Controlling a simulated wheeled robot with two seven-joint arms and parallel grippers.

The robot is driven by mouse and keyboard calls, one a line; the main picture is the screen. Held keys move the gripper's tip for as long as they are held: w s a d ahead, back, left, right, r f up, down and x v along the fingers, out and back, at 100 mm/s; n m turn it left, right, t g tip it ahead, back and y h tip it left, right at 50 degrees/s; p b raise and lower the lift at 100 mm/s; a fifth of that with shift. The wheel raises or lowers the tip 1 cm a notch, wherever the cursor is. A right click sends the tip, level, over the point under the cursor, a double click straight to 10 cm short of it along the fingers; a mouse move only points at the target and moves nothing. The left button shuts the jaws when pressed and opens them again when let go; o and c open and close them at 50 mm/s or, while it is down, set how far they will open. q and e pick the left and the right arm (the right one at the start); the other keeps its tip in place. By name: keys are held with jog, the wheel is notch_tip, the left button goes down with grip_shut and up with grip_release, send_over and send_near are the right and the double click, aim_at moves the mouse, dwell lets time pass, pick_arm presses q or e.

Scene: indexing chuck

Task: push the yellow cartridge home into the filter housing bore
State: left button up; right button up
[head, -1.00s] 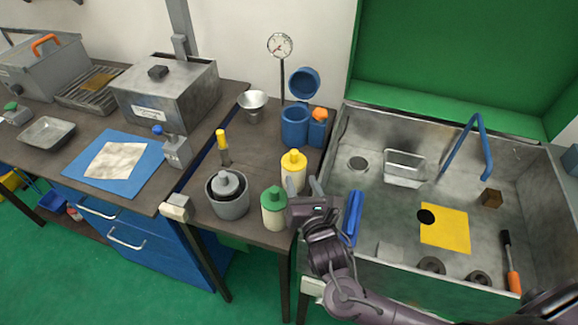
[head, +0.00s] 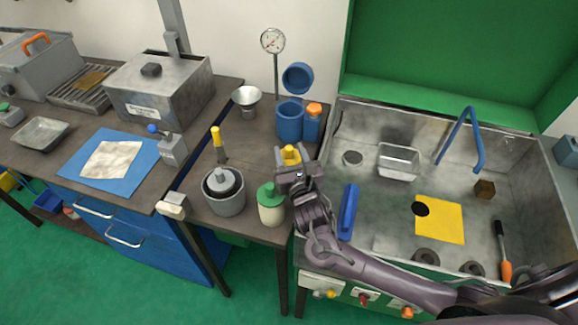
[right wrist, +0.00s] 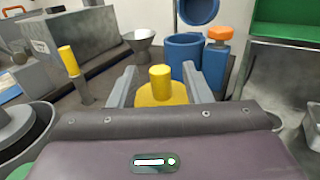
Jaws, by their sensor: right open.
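The yellow cartridge (head: 291,154) stands on the narrow dark bench; its yellow top with a round knob also shows in the right wrist view (right wrist: 160,85). Its lower body is hidden behind my gripper. My right gripper (head: 291,157) is open, with one finger on each side of the yellow top; I cannot tell whether they touch it. The fingers also show in the right wrist view (right wrist: 159,82). The blue filter housing (head: 289,122) stands behind the cartridge, with its round blue lid (head: 298,77) raised. The inside of its bore is not clear. My left gripper is out of view.
A green-topped cartridge (head: 270,207) stands in front, close to my right gripper. A grey pot (head: 224,192), a yellow-handled tool (head: 218,144), a funnel (head: 247,104) and an orange-capped blue bottle (head: 312,122) share the bench. The sink (head: 390,215) lies to the right.

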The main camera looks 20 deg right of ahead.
aim_at(290, 161)
jog(key=shift+s, duration=0.1)
jog(key=c, duration=0.9)
grip_shut()
notch_tip(290, 161, up, 20)
jog(key=b, duration=0.1)
jog(key=shift+b, duration=0.4)
jog(key=shift+o, duration=1.6)
grip_release()
grip_shut()
